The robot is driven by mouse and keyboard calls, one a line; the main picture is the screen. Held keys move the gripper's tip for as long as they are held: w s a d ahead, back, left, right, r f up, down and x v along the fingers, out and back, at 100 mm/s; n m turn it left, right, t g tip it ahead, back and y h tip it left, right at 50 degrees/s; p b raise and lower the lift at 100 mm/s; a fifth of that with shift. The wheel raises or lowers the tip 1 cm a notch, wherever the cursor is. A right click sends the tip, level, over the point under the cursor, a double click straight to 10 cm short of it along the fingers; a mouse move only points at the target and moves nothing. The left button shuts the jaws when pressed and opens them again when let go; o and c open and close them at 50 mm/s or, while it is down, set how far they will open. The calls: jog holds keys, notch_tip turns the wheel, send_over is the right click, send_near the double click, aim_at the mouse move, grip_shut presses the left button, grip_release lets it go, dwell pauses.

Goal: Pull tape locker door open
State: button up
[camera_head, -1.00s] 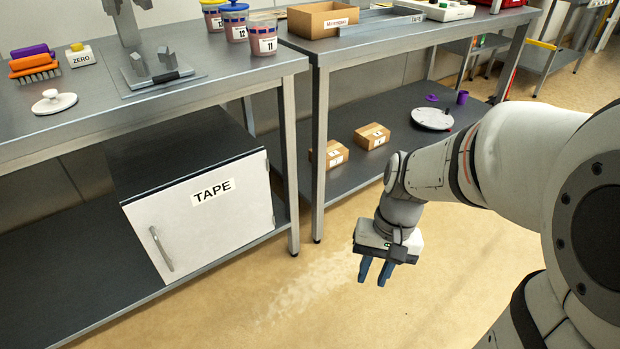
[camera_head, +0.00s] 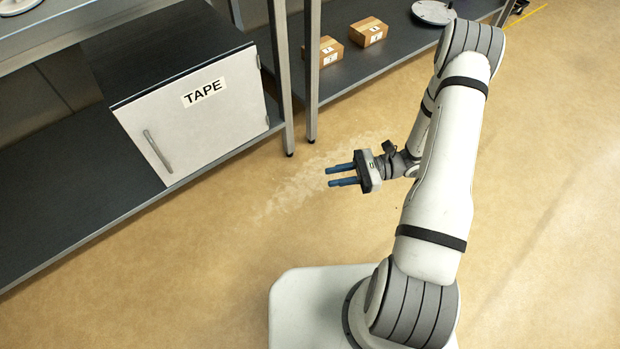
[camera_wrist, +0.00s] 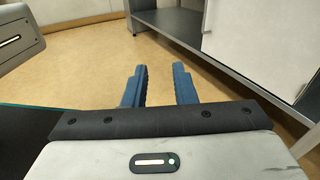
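The tape locker (camera_head: 170,65) is a dark-topped box on the lower shelf of the left bench in the head view. Its white door (camera_head: 205,125) is closed and carries a TAPE label (camera_head: 204,92). A grey bar handle (camera_head: 157,151) stands upright near the door's left edge. My gripper (camera_head: 334,176) is to the right of the locker, over the open floor, with its blue fingers pointing left toward the bench. The fingers are apart and nothing is between them; they also show in the wrist view (camera_wrist: 160,87). A pale panel, likely the door, shows at the wrist view's upper right.
Metal bench legs (camera_head: 281,75) stand just right of the locker. Two small cardboard boxes (camera_head: 369,31) sit on the neighbouring lower shelf (camera_head: 350,72). The bench top overhangs the locker at upper left. The floor (camera_head: 230,240) in front of the locker is clear.

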jog(key=a+f+m+t+y+b, duration=0.1)
jog(key=a+f, duration=0.1)
jog(key=a, duration=0.5)
jog(key=shift+a+m+b, duration=0.25)
jog(key=shift+m+b, duration=0.05)
jog(key=shift+b, duration=0.05)
jog(key=shift+w, duration=0.1)
grip_shut()
jog(key=c, duration=0.5)
grip_release()
jog(key=o, duration=0.5)
